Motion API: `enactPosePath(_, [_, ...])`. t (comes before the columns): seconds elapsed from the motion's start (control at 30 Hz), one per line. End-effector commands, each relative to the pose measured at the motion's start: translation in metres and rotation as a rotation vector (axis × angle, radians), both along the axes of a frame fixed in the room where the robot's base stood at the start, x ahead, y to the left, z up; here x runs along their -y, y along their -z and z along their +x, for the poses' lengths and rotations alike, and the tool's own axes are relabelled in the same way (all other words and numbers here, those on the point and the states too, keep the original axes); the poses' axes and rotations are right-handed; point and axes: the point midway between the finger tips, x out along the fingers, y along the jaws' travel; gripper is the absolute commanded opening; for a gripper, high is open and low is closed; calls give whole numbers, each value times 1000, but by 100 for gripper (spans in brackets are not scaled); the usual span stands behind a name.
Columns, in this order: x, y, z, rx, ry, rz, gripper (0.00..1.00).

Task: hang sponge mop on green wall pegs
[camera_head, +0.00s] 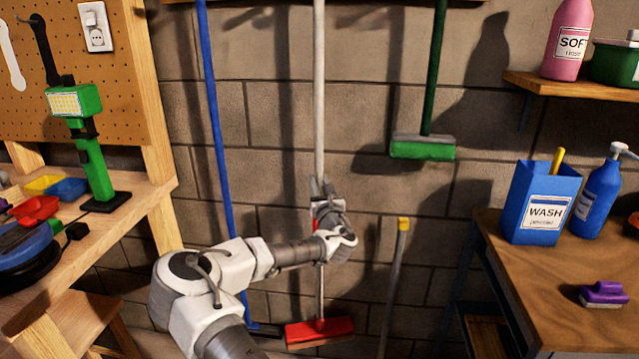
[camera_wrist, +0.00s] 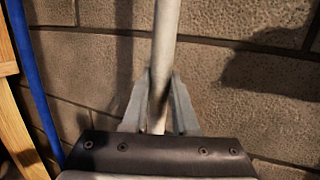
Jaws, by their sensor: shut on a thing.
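The mop has a long pale pole (camera_head: 319,90) and a red, flat head (camera_head: 320,329). The pole stands nearly upright in front of the block wall, and its top runs out of the picture. My gripper (camera_head: 322,190) is shut on the pole partway up, above the head. In the wrist view my gripper (camera_wrist: 160,105) has a finger on each side of the pole (camera_wrist: 166,40). I cannot tell whether the head touches the floor. The green wall pegs are not in view.
A blue pole (camera_head: 214,120) is left of the mop. A green-headed tool (camera_head: 423,147) hangs at right, and a yellow-capped grey pole (camera_head: 396,270) stands below it. A workbench (camera_head: 135,205) is at left, a wooden table (camera_head: 545,275) at right.

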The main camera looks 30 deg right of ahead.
Motion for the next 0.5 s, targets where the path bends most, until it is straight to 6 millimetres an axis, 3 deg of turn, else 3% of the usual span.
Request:
enactPosePath(0.33, [0,5,0,3,0,-1,0])
enactPosePath(0.37, [0,4,0,4,0,-1,32])
enactPosePath(0.5, [0,4,0,2,0,-1,57])
